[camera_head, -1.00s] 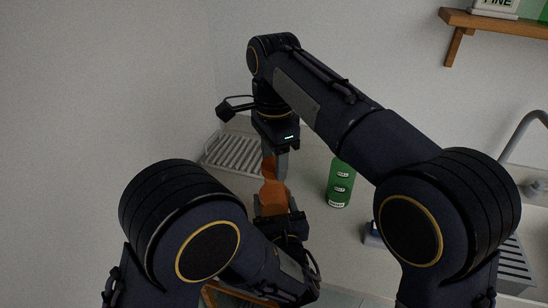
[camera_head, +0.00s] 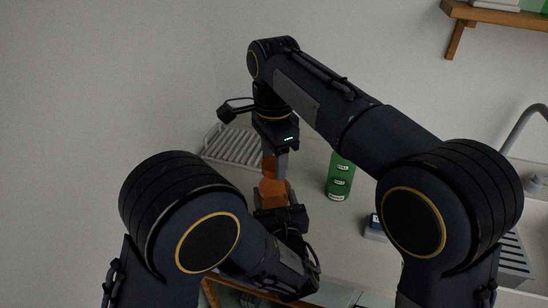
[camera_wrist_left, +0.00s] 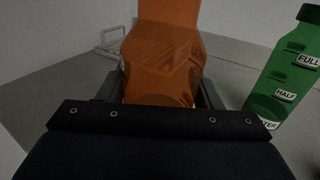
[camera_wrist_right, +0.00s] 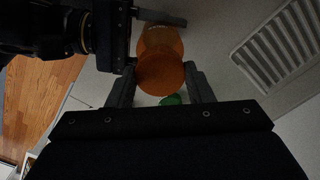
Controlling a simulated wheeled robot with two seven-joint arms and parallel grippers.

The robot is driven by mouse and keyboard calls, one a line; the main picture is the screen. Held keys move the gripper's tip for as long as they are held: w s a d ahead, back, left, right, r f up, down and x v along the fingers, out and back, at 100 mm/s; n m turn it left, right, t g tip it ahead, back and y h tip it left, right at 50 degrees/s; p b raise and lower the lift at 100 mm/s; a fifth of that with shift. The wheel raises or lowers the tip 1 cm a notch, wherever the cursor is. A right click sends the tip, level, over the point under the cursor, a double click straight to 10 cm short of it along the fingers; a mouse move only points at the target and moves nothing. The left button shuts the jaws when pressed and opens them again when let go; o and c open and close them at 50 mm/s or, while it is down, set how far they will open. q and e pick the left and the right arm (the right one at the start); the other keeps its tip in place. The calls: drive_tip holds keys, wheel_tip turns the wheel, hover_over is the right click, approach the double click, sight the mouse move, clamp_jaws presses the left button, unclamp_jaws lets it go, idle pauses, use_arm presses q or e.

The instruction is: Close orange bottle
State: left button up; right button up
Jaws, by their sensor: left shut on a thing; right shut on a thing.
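The orange bottle (camera_head: 272,190) stands upright in the head view, between my two grippers. My left gripper (camera_head: 276,203) is shut around its body from the near side. The bottle (camera_wrist_left: 165,65) fills the middle of the left wrist view between the fingers. My right gripper (camera_head: 274,168) points down from above, shut on the orange top part of the bottle. In the right wrist view, a round orange top (camera_wrist_right: 160,74) lies between the right fingers. Whether a gap remains between the cap and the bottle cannot be seen.
A green bottle (camera_head: 340,178) stands on the counter close to the right. A grey drying rack (camera_head: 232,146) lies behind on the left. A small blue object (camera_head: 375,227) lies partly behind my right arm. A tap (camera_head: 522,125) and a wall shelf (camera_head: 500,16) are at the right.

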drive_tip(key=shift+f, duration=0.5)
use_arm(q)
clamp_jaws()
use_arm(e)
drive_tip(key=m, duration=0.8)
drive_tip(key=shift+m, duration=0.3)
drive_tip(key=m, duration=1)
drive_tip(key=shift+f, duration=0.3)
drive_tip(key=shift+r+m, duration=0.2)
drive_tip(key=shift+m, duration=0.3)
